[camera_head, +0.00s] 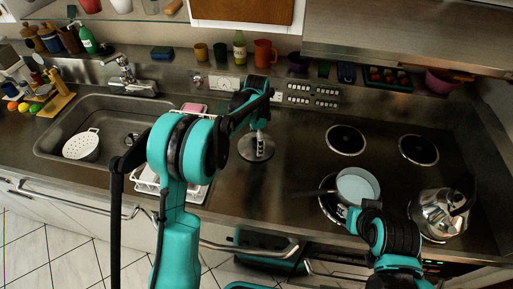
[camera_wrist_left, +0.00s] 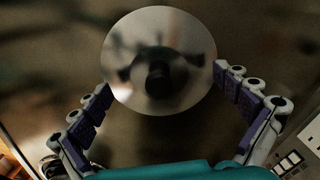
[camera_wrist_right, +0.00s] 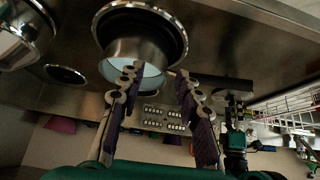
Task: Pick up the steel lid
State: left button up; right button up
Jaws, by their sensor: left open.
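The round steel lid (camera_head: 250,154) lies flat on the worktop between the sink and the hob. It also shows in the left wrist view (camera_wrist_left: 190,35), with its dark knob (camera_wrist_left: 158,77) near the middle. My left gripper (camera_head: 259,146) points down over the lid. Its fingers (camera_wrist_left: 162,83) are wide apart, one on each side of the lid, with nothing held. In the head view the arm and fingers hide part of the lid. My right gripper (camera_wrist_right: 157,73) is open beside the saucepan (camera_wrist_right: 135,50), with its fingers apart in front of the pan wall.
The saucepan (camera_head: 357,185) stands on a front burner, its handle (camera_head: 316,193) pointing left. A steel kettle (camera_head: 438,212) stands to its right. Two rear coils (camera_head: 346,139) are bare. A dish rack (camera_head: 146,181) and the sink (camera_head: 60,128) lie left of the lid.

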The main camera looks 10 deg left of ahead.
pick_arm(q)
jog(key=c, duration=1.5)
jog(key=shift+s+r, duration=0.15)
jog(key=shift+s, duration=0.1)
grip_shut()
